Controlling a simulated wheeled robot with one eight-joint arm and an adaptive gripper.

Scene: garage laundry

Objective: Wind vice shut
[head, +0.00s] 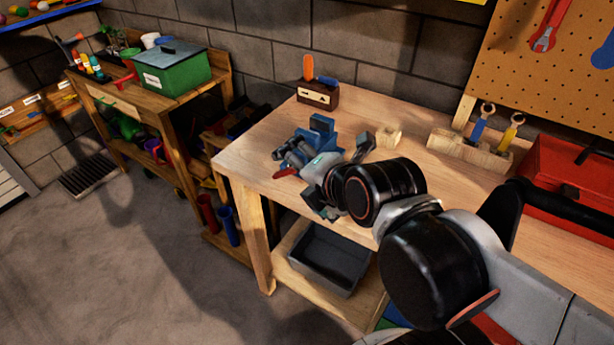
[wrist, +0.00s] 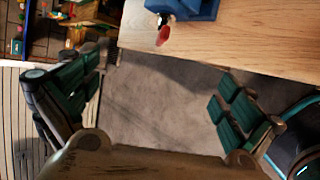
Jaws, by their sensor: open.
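The blue vice (head: 322,124) stands on the wooden workbench (head: 255,150) near its front left edge. A red-tipped part of its handle (head: 285,172) shows at the bench edge, just left of my gripper. In the wrist view, the blue vice body (wrist: 205,8) is cut off at the top, with the red handle end (wrist: 163,34) below it. My gripper (wrist: 155,80) is open and empty, its green-padded fingers wide apart over the floor. The red end lies beyond the fingers, not between them. My arm hides part of the vice in the head view, and its jaw gap cannot be made out.
A small wooden box with tools (head: 318,95) stands behind the vice. A wooden rack with wrenches (head: 470,146) and a red toolbox (head: 568,175) are to the right. A grey bin (head: 322,258) sits on the shelf below.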

